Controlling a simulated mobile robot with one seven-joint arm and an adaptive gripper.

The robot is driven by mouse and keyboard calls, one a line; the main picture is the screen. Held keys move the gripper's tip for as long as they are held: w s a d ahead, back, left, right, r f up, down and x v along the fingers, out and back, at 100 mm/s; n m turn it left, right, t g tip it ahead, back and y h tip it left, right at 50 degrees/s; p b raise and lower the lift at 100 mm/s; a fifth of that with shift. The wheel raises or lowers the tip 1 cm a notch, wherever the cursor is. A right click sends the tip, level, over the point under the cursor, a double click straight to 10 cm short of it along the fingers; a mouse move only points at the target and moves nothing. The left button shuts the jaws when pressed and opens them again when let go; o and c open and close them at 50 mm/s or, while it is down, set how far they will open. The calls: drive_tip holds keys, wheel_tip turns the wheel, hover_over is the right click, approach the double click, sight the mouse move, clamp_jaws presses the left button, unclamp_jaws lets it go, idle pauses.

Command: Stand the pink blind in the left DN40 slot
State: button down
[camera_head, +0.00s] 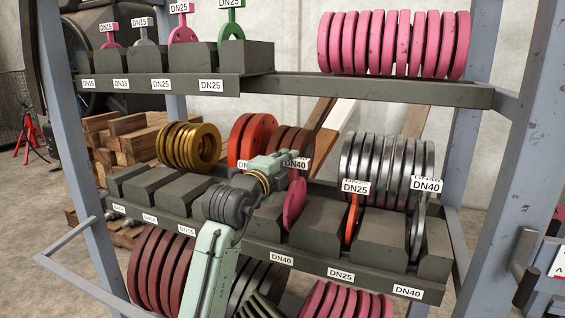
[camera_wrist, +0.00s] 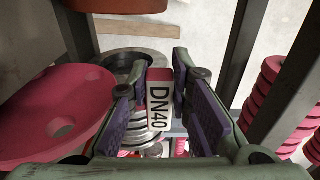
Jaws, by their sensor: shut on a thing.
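The pink blind (camera_head: 295,203) hangs upright at the left DN40 slot of the middle shelf, above the left DN40 label (camera_head: 281,258). Its lower part is at the gap between two dark grey blocks; I cannot tell whether it touches the bottom. My gripper (camera_head: 292,160) is over the slot, shut on the blind's handle, with its DN40 tag (camera_head: 296,163) showing.
To the right, a red DN25 blind (camera_head: 353,220) and a grey DN40 blind (camera_head: 418,230) stand in their slots. Orange flanges (camera_head: 249,138) and steel flanges (camera_head: 382,165) are behind. The upper shelf beam (camera_head: 370,91) crosses above. A large pink disc (camera_wrist: 50,115) is left in the wrist view.

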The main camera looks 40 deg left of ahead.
drive_tip(key=shift+r, duration=0.25)
drive_tip(key=c, duration=1.4)
unclamp_jaws()
drive_tip(key=shift+s, duration=0.1)
drive_tip(key=shift+c, duration=0.2)
drive_tip(key=shift+o, duration=0.4)
drive_tip(key=shift+f, duration=0.1)
drive_tip(key=shift+f, duration=0.3)
drive_tip(key=s+d, duration=0.2)
drive_tip(key=s, duration=0.9)
drive_tip(key=shift+s+r, duration=0.25)
drive_tip(key=shift+s, duration=0.15)
drive_tip(key=shift+d, duration=0.1)
